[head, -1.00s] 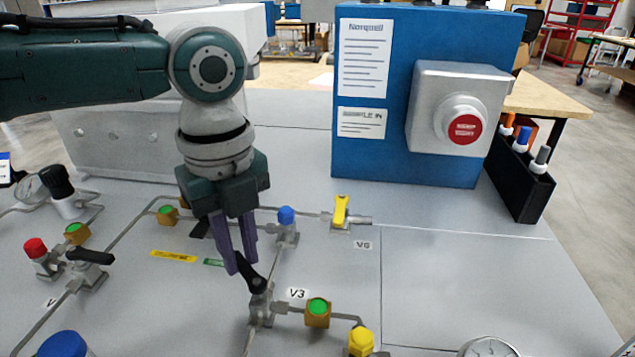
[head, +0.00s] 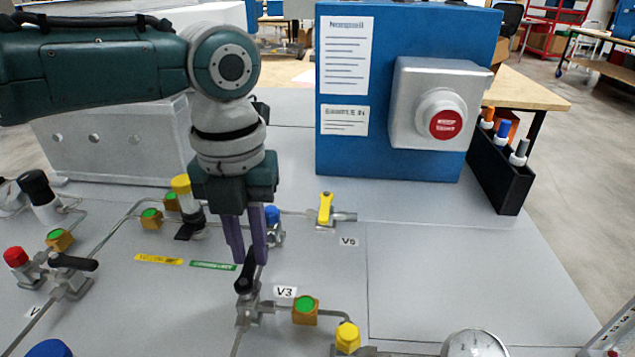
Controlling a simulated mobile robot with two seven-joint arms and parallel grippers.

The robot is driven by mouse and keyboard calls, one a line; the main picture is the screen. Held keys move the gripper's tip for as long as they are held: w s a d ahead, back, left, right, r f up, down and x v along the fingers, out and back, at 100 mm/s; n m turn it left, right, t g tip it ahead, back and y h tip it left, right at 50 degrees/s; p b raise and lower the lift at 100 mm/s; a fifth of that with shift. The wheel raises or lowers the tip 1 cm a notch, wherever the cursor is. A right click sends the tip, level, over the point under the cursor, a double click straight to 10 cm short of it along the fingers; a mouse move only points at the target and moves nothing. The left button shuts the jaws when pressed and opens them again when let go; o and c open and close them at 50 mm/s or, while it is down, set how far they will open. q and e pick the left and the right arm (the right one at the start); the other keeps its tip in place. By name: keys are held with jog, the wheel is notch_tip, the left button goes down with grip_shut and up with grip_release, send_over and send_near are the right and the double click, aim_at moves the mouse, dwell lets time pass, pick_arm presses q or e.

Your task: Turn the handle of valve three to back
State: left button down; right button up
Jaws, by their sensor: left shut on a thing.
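Valve three is the metal valve (head: 250,310) beside the "V3" label (head: 285,292), at the lower middle of the head view. Its black handle (head: 245,278) points away from me toward the back of the panel, with its far end between the purple fingers. My left gripper (head: 249,254) reaches down from above and is shut on this handle. The fingers hide part of the handle's tip. My right gripper is not in view.
A green-topped fitting (head: 305,310) and a yellow cap (head: 347,337) sit right of valve three. A black-handled valve (head: 72,276) stands left. A blue box (head: 345,160) rises at the back.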

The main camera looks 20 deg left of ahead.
aim_at(253, 259)
pick_arm(q)
jog(key=shift+d+m, duration=0.2)
jog(key=shift+m, duration=0.2)
jog(key=c, duration=0.8)
grip_release()
notch_tip(253, 259, up, 10)
jog(key=p, duration=0.1)
